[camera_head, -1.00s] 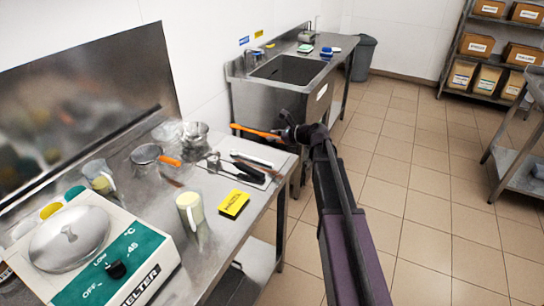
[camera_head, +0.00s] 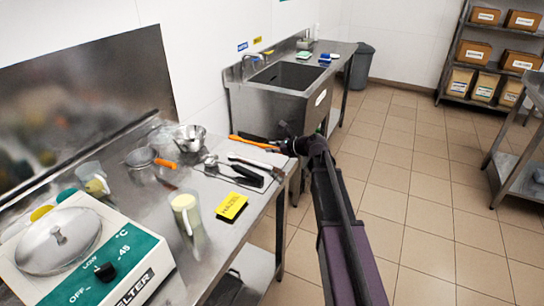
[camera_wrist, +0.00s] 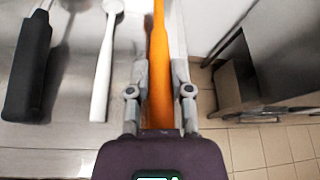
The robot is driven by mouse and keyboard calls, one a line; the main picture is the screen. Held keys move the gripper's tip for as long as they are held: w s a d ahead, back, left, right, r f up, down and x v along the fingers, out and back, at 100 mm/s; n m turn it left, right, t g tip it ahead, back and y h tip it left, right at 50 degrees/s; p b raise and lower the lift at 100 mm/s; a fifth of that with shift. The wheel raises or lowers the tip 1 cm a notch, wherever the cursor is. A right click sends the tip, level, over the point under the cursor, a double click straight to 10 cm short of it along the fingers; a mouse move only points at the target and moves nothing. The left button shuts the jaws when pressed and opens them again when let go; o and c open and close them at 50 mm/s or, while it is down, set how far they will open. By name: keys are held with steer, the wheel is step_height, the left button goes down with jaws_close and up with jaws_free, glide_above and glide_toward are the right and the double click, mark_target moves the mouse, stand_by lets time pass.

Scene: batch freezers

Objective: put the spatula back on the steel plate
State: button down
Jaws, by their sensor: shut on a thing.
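The spatula is the long orange tool (camera_head: 254,142) in my gripper (camera_head: 284,147). My gripper is shut on it, and it points left from the fingers, near the table's right end. In the wrist view the orange spatula (camera_wrist: 159,65) runs up between my two fingers (camera_wrist: 160,85). The steel plate (camera_wrist: 72,65) appears as the grey sheet to its left, under a white-handled tool (camera_wrist: 102,75) and a black-handled tool (camera_wrist: 28,70). The spatula's far end is cut off in that view. I cannot tell the exact gap between spatula and plate.
A melter (camera_head: 85,260) is at front left. A sink (camera_head: 285,80) lies behind. Open floor is to the right.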

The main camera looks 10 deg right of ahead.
mark_target(272, 160)
steer(key=shift+f+b, duration=1.65)
steer(key=shift+f, duration=0.15)
steer(key=shift+f, duration=0.15)
steer(key=c, duration=0.5)
jaws_free()
steer(key=shift+c, duration=0.2)
steer(key=shift+s+r, duration=0.1)
steer(key=shift+r, duration=0.2)
steer(key=p+v, duration=0.4)
steer(key=v, duration=0.7)
steer(key=shift+s+d+r+p, duration=0.15)
steer(key=shift+d+p, duration=0.15)
steer(key=shift+d, duration=0.05)
